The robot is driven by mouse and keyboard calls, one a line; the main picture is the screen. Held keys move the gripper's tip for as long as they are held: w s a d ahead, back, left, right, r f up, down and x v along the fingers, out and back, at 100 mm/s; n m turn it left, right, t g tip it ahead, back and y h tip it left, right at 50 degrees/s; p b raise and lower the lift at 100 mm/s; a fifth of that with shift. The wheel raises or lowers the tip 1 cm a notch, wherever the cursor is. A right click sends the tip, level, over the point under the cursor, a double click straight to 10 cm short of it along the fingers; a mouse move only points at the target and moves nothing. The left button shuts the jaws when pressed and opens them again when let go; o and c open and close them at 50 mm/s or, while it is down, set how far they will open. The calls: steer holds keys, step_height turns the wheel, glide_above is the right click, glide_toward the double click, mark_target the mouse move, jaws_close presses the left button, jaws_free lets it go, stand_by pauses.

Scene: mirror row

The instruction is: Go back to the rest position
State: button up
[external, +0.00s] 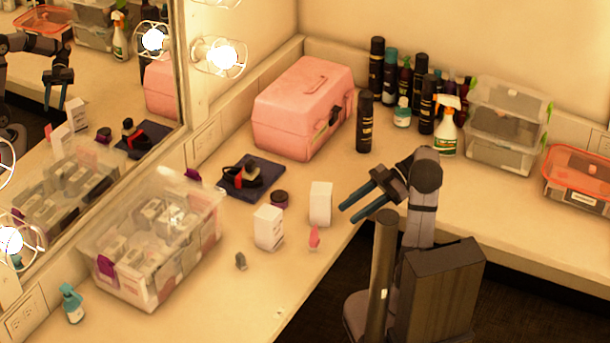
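My gripper (359,202) is raised over the counter's front edge near the inner corner, its two blue fingers pointing left. The fingers are apart, with a gap between them and nothing seen in it. A white box (320,203) stands just left of the fingertips in the picture. A small pink item (314,238) stands below and left of them. I cannot tell the exact distance to either. My arm bends at the elbow above its base. Part of the arm also shows in the mirror at the left.
A second white box (268,228), a dark jar (279,200), a dark mat (252,178) and a clear bin (155,240) occupy the left counter. A pink case (302,108) and several bottles (364,122) stand behind. Clear boxes (505,125) are at right.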

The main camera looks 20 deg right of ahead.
steer(key=s+d+f+m+t+h, duration=0.15)
steer(key=d+f+m+h, duration=0.25)
steer(key=f+m+h, duration=0.5)
steer(key=s+d+f+m+t+h, duration=0.15)
steer(key=d+f+m+h, duration=0.25)
steer(key=f+m, duration=0.75)
step_height(320, 180, up, 27)
steer(key=p, duration=2.7)
steer(key=shift+s, duration=0.2)
steer(key=shift+d+f, duration=0.1)
